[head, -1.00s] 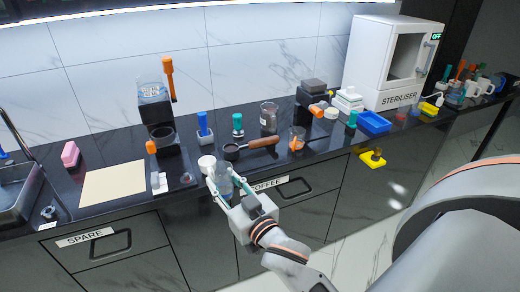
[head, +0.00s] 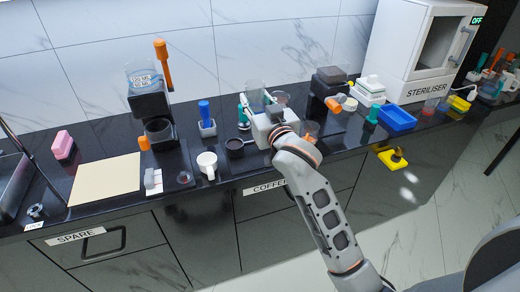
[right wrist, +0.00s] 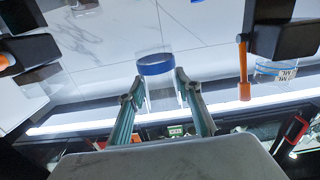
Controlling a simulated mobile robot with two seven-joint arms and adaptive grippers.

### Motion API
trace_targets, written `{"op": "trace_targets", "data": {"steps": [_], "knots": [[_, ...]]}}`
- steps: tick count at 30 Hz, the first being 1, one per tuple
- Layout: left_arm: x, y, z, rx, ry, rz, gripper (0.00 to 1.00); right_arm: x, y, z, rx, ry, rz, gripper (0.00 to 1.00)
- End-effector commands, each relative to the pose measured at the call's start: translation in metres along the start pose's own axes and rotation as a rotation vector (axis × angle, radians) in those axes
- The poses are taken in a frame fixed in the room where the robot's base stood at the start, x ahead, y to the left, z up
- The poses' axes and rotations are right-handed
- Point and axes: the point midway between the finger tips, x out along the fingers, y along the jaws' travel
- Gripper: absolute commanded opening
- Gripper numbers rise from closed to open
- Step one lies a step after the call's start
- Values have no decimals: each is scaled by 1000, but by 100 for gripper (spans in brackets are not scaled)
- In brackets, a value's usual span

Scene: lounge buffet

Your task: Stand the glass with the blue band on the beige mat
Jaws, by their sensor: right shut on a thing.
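My right gripper (head: 256,101) is over the back of the counter, with its fingers pointing away. It is shut on a clear glass (head: 255,88). In the right wrist view the glass with the blue band (right wrist: 155,72) stands out between the two fingertips (right wrist: 158,88); the band shows near its upper end in that picture. The band cannot be made out in the head view. The beige mat (head: 105,180) lies bare and flat on the dark counter at the left, well away from the gripper. My left gripper is not in view.
A coffee machine (head: 150,104) and a white mug (head: 207,165) stand between mat and gripper. A pink block (head: 63,145) is behind the mat. A blue tray (head: 397,118) and the steriliser (head: 425,55) are at the right.

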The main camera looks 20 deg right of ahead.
Motion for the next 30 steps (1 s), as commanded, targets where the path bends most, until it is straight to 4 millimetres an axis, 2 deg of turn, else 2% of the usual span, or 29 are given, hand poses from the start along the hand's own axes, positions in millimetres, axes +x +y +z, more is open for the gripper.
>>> {"op": "trace_targets", "data": {"steps": [1, 3, 15, 23, 30], "knots": [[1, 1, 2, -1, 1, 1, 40, 0, 0, 15, -2, -7, -1, 0], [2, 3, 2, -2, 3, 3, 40, 0, 0, 33, -3, -6, 0, 0], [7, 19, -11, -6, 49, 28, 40, -1, -3, 124, -1, -3, 0, 0], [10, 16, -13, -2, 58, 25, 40, 0, -4, 146, -1, 0, 0, 0], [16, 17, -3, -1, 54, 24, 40, -1, -5, 180, 0, -2, 0, 0]]}}
